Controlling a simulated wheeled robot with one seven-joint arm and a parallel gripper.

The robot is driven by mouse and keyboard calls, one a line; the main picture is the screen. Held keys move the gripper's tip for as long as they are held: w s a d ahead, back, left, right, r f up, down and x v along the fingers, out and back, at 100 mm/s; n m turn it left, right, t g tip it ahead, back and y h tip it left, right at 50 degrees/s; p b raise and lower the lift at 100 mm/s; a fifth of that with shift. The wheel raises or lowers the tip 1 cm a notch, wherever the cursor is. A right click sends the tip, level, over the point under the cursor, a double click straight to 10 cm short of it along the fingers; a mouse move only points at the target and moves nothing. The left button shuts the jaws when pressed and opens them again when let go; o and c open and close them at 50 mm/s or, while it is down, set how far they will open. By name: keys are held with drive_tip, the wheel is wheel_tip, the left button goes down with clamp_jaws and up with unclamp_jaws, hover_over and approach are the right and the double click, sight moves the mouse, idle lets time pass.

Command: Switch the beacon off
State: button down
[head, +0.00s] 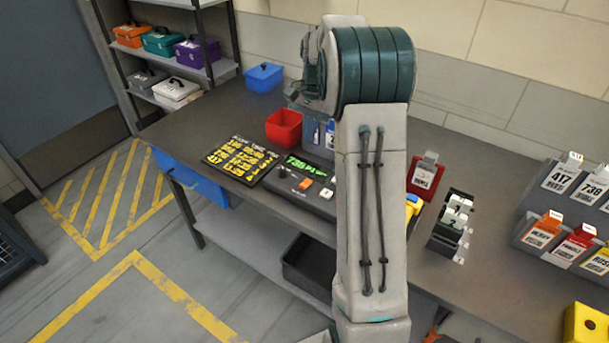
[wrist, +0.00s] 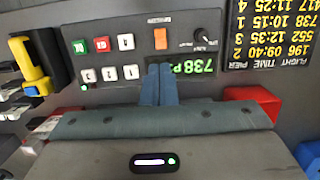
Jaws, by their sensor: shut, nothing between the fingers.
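The control panel (wrist: 110,42) is in the wrist view, with an orange rocker switch (wrist: 160,38), a black knob (wrist: 203,38), a green button (wrist: 79,47), a red button (wrist: 102,44) and several white buttons. Its green display (wrist: 195,67) reads 738 and is partly covered. My gripper (wrist: 160,68) is shut and empty, its fingertips over the display edge, just below the orange switch in the picture; I cannot tell whether they touch the panel. In the head view the panel (head: 291,184) lies on the bench, partly behind my arm. I cannot make out a lit beacon.
A flight board (wrist: 270,35) lies beside the panel. A red bin (head: 284,127) and a blue bin (head: 264,77) stand behind on the bench (head: 205,123). A yellow and black object (wrist: 35,65) is at the wrist view's left. Tagged card holders (head: 540,195) stand at the right.

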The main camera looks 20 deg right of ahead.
sight(304, 184)
drive_tip(key=f, duration=0.4)
drive_tip(key=s+a+f+p, duration=0.1)
drive_tip(key=f, duration=0.8)
drive_tip(key=shift+s+a+f+p, duration=0.15)
drive_tip(key=shift+a+f+p, duration=0.15)
drive_tip(key=shift+a, duration=0.1)
